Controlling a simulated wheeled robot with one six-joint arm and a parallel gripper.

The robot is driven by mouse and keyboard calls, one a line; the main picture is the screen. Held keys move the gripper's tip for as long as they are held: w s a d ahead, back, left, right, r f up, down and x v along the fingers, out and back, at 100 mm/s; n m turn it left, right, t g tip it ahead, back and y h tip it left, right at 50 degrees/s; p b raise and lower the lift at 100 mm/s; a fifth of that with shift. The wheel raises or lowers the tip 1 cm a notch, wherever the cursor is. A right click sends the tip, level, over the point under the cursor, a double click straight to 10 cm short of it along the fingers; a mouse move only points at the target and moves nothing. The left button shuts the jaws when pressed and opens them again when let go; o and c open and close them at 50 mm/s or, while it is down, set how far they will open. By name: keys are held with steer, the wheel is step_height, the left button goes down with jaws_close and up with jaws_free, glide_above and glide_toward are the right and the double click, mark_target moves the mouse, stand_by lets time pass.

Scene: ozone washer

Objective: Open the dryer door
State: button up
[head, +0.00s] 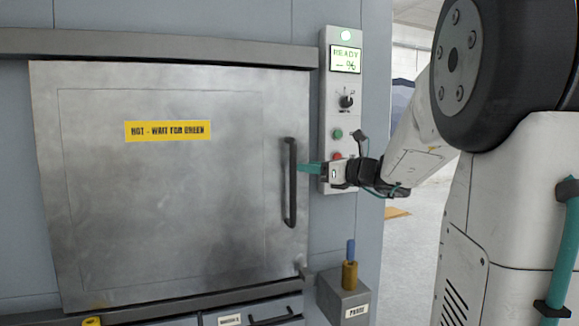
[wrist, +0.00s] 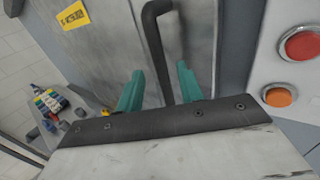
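The dryer door (head: 170,215) is a large grey steel panel with a yellow label reading "HOT - WAIT FOR GREEN" (head: 167,131). It looks shut. Its black vertical bar handle (head: 290,182) is on the right side. It also shows in the wrist view (wrist: 153,45). My gripper (head: 308,168) is just right of the handle, at about its mid-height, with its teal fingertips close to the bar. In the wrist view, my gripper (wrist: 158,88) is open, one finger on each side of the bar with gaps. I cannot tell how deep the bar sits between the fingers.
A grey box (head: 343,299) with a brass-and-blue post stands below. A drawer handle (head: 275,318) is underneath.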

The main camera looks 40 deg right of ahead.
steer(key=x, duration=0.6)
steer(key=shift+a, duration=0.1)
jaws_close()
steer(key=shift+w+f, duration=0.1)
